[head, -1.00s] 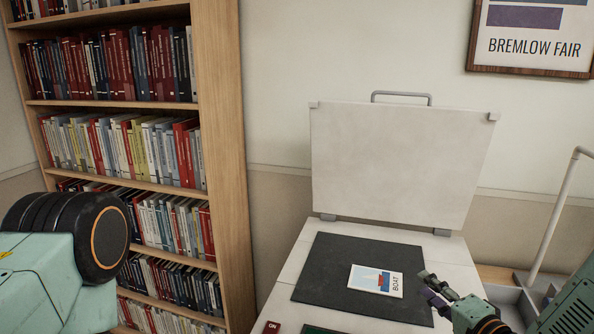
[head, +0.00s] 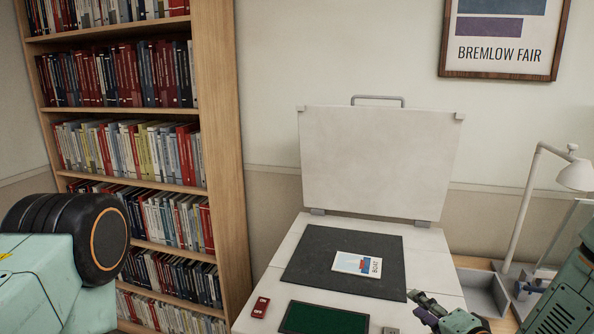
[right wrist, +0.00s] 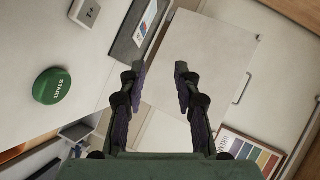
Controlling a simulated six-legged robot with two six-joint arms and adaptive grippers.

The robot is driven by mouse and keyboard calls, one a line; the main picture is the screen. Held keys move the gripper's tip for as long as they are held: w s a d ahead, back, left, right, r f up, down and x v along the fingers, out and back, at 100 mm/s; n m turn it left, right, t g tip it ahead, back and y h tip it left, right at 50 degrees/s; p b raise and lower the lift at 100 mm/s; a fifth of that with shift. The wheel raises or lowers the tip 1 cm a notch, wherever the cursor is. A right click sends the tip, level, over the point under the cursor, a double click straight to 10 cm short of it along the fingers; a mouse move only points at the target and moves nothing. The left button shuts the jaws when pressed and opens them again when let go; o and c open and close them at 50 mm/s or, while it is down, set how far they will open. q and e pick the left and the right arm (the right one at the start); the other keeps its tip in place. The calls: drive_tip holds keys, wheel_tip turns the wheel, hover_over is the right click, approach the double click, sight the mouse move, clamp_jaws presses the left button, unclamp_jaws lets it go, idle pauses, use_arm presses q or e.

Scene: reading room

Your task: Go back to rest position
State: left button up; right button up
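My right gripper (head: 422,306) is at the lower right of the head view, to the right of the scanner's dark mat (head: 306,262). In the right wrist view its two fingers (right wrist: 158,85) stand apart with nothing between them, so it is open and empty. A card marked BOAT (head: 357,263) lies on the dark mat, apart from the gripper. The raised white lid (head: 380,160) stands upright behind the mat. My left arm shows at the left edge of the head view; its gripper is outside the picture.
A red switch (head: 260,307) and a dark green panel (head: 324,318) are at the front of the scanner. A green START button (right wrist: 52,86) shows in the right wrist view. A lamp (head: 574,175) and a grey tray (head: 484,291) stand at right. A bookshelf (head: 222,150) fills the left.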

drive_tip(key=s+a+f+g, duration=0.1)
drive_tip(key=f, duration=0.1)
drive_tip(key=s+a+f+n+g, duration=0.1)
drive_tip(key=f, duration=0.1)
drive_tip(key=a+f+g, duration=0.1)
drive_tip(key=f, duration=0.2)
drive_tip(key=shift+s+n+h, duration=0.3)
drive_tip(key=shift+s+n, duration=0.1)
drive_tip(key=s+f+n+g+h, duration=0.1)
drive_tip(key=s+f+n+g, duration=0.25)
drive_tip(key=s, duration=0.75)
drive_tip(key=s+f+n+g+h, duration=0.15)
drive_tip(key=s+f+g, duration=0.3)
drive_tip(key=s, duration=0.65)
drive_tip(key=s+f+n+g+h, duration=0.1)
drive_tip(key=s+f+n+g, duration=0.25)
drive_tip(key=s, duration=0.75)
use_arm(q)
wheel_tip(320, 180, down, 19)
drive_tip(key=w+b, duration=0.1)
drive_tip(key=b, duration=1.7)
drive_tip(key=shift+w+a+b, duration=0.15)
drive_tip(key=shift+a+b, duration=0.1)
drive_tip(key=shift+b, duration=0.15)
use_arm(e)
wheel_tip(320, 180, down, 19)
drive_tip(key=shift+a, duration=0.3)
